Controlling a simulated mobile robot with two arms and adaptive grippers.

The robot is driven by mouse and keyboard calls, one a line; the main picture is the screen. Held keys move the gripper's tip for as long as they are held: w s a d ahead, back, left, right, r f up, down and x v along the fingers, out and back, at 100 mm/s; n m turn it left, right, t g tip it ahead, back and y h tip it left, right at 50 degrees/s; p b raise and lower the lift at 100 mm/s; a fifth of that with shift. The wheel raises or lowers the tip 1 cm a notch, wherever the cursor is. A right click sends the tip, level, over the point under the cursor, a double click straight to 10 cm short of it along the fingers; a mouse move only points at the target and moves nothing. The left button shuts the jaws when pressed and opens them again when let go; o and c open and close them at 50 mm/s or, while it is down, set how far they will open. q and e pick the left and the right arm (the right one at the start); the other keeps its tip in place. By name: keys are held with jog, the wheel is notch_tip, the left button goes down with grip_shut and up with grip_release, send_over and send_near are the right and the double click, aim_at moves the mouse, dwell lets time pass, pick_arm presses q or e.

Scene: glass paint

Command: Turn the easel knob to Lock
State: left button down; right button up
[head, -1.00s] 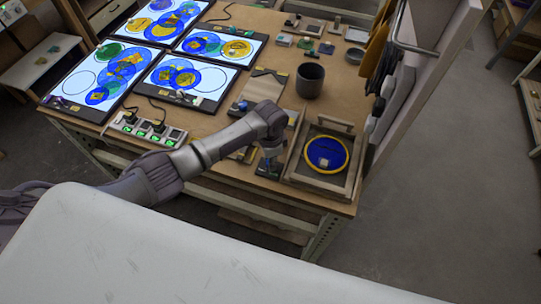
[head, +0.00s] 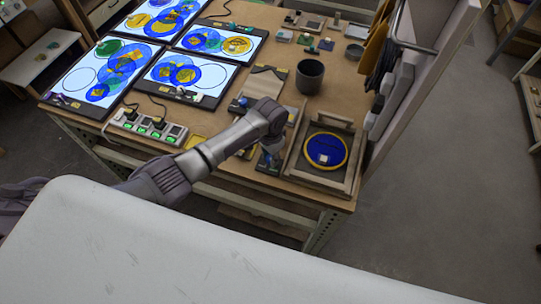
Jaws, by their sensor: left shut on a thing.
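The wooden easel frame (head: 347,183) stands at the near right corner of the bench and holds a blue glass disc (head: 326,150) with a yellow rim. A small dark plate (head: 263,168) lies just left of the frame. My left gripper (head: 269,160) points down over this plate, shut on the easel knob. The knob is mostly hidden by the gripper, so its setting cannot be read. My right gripper is not in view.
Light panels (head: 182,103) with coloured glass circles cover the bench's left side. A power strip (head: 148,126) lies at the near left edge. A dark grey cup (head: 310,77) stands behind the easel. A panel with hanging things (head: 383,83) rises at right.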

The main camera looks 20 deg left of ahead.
aim_at(271, 158)
pick_arm(q)
jog(key=c, duration=0.9)
grip_release()
jog(key=shift+o, duration=0.2)
notch_tip(271, 158, up, 12)
